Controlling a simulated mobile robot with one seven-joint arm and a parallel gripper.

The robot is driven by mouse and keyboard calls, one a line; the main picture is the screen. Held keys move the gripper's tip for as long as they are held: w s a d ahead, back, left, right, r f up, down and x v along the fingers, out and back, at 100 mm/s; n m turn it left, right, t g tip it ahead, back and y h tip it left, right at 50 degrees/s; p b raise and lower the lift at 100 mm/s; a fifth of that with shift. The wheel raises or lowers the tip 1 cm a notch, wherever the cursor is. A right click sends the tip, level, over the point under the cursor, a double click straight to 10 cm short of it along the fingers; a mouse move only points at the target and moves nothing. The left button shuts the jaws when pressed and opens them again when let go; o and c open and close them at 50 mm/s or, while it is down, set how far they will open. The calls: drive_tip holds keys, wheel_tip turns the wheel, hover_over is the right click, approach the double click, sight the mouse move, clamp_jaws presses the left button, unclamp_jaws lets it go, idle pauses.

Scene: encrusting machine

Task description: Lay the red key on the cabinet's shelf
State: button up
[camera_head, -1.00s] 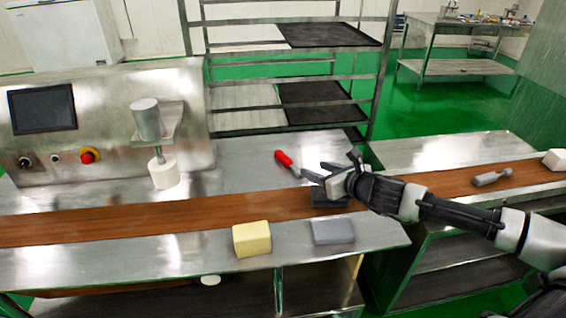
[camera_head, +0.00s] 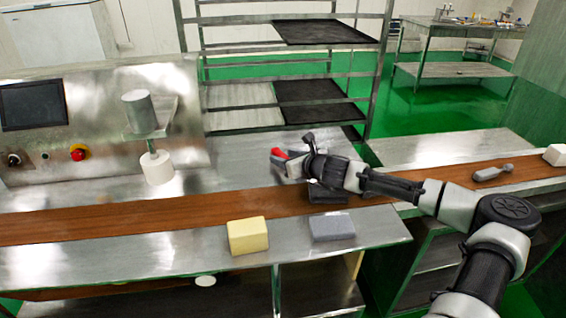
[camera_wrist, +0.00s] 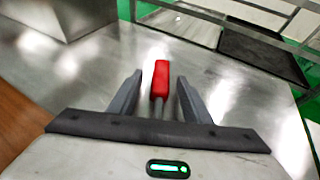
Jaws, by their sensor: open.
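The red key (camera_head: 279,153) lies on the steel worktop behind the brown belt in the head view, partly hidden by my gripper (camera_head: 293,162). In the wrist view, the red handle of the key (camera_wrist: 161,80) lies between the two open fingers of my gripper (camera_wrist: 159,88), with a gap on each side. Its grey shaft runs back toward the palm. Open cabinet space with a shelf (camera_head: 425,262) shows below the right-hand counter, partly hidden by my arm. More open space shows under the middle counter. I cannot tell which one is the cabinet meant.
A yellow block (camera_head: 248,236) and a grey block (camera_head: 332,227) sit on the front ledge. A dark block (camera_head: 327,194) is on the belt (camera_head: 130,213) below my gripper. A machine nozzle (camera_head: 156,165) stands left of the key. A rack (camera_head: 320,120) with trays stands behind.

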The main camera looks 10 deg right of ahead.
drive_tip(key=shift+x, duration=0.85)
drive_tip(key=shift+d, duration=0.1)
clamp_jaws()
